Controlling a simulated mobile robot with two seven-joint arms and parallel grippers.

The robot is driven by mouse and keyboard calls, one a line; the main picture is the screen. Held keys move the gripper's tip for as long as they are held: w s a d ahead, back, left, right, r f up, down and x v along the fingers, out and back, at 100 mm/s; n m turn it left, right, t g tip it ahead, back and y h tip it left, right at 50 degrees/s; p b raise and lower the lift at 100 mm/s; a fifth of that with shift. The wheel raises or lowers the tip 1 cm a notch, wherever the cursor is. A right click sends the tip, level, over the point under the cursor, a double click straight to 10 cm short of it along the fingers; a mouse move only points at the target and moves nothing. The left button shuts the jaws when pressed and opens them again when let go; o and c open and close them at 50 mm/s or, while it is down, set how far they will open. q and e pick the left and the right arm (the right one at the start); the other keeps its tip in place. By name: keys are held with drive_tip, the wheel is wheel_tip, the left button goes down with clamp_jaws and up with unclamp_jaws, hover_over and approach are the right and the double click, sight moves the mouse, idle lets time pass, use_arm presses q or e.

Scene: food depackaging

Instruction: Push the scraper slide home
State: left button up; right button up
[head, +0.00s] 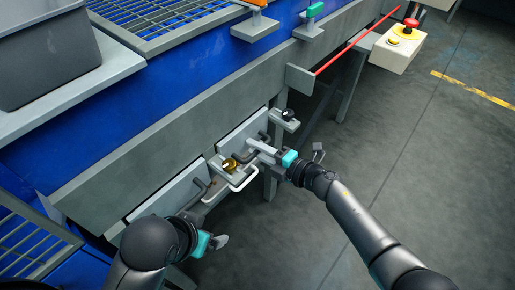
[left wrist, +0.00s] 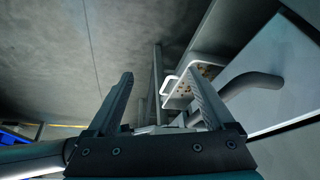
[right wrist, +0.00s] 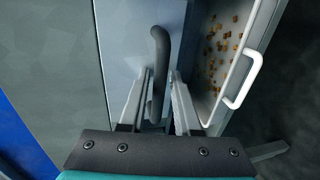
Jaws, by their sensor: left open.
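No part is labelled as the scraper slide, so I cannot tell for sure which it is. A pale tray (right wrist: 263,30) holds orange-brown crumbs and has a white handle (head: 243,181). It sticks out between two grey panels on the machine's side. My right gripper (head: 262,150) has its fingers close on either side of the dark bar handle (right wrist: 158,55) of the right panel (right wrist: 125,50). My left gripper (head: 221,241) is low in front of the left panel (head: 168,200). In the left wrist view its fingers (left wrist: 162,85) are apart and empty, with the tray beyond the right finger.
A dark handle (left wrist: 250,85) is close right of my left fingers. A black knob (head: 288,114) is further right. A red bar (head: 350,48) and emergency-stop box (head: 398,48) stand back right. Open floor lies right.

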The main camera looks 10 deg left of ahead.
drive_tip(key=shift+o, duration=0.4)
drive_tip(key=shift+a+r, duration=0.1)
drive_tip(key=shift+r, duration=0.15)
drive_tip(key=shift+r, duration=0.1)
use_arm(q)
wheel_tip(320, 180, down, 12)
drive_tip(key=s+g+p, duration=0.2)
drive_tip(key=p, duration=0.3)
drive_tip(key=shift+a+r+p, duration=0.15)
drive_tip(key=shift+p, duration=0.2)
use_arm(e)
drive_tip(key=v, duration=1.5)
drive_tip(key=shift+d+f, duration=0.25)
drive_tip(key=shift+s, duration=0.15)
